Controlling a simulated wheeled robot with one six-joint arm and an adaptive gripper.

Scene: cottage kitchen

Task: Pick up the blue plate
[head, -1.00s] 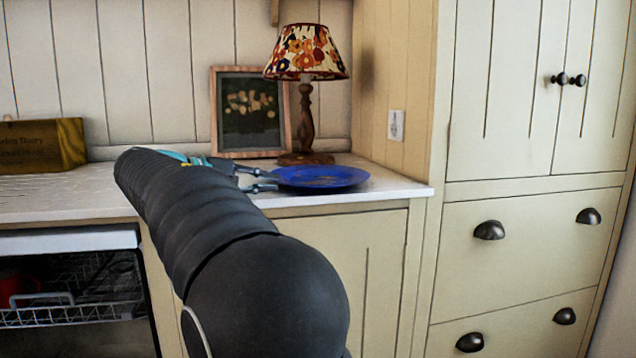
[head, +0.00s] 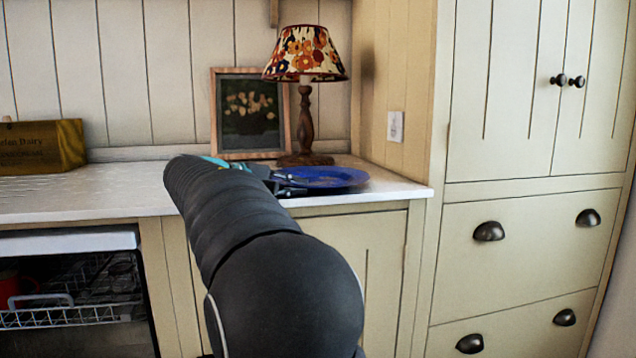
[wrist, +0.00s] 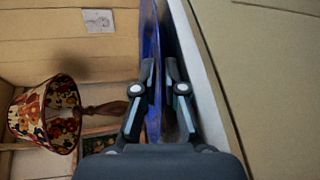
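The blue plate (head: 330,177) lies on the white counter near its front edge, in front of the lamp. My gripper (head: 294,184) is at the plate's left side in the head view, and my arm hides part of it. In the wrist view the plate (wrist: 151,45) shows nearly edge-on, running between the two fingers of my gripper (wrist: 160,76). One finger is on the plate's upper side, the other on its underside towards the counter. The fingers stand apart with a gap around the rim; I see no clear grip on it.
A lamp with a flowered shade (head: 307,55) stands close behind the plate, beside a framed picture (head: 250,112). A wooden box (head: 40,147) is at the far left of the counter (head: 95,201). A cupboard wall bounds the right. An open dishwasher (head: 75,290) is below left.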

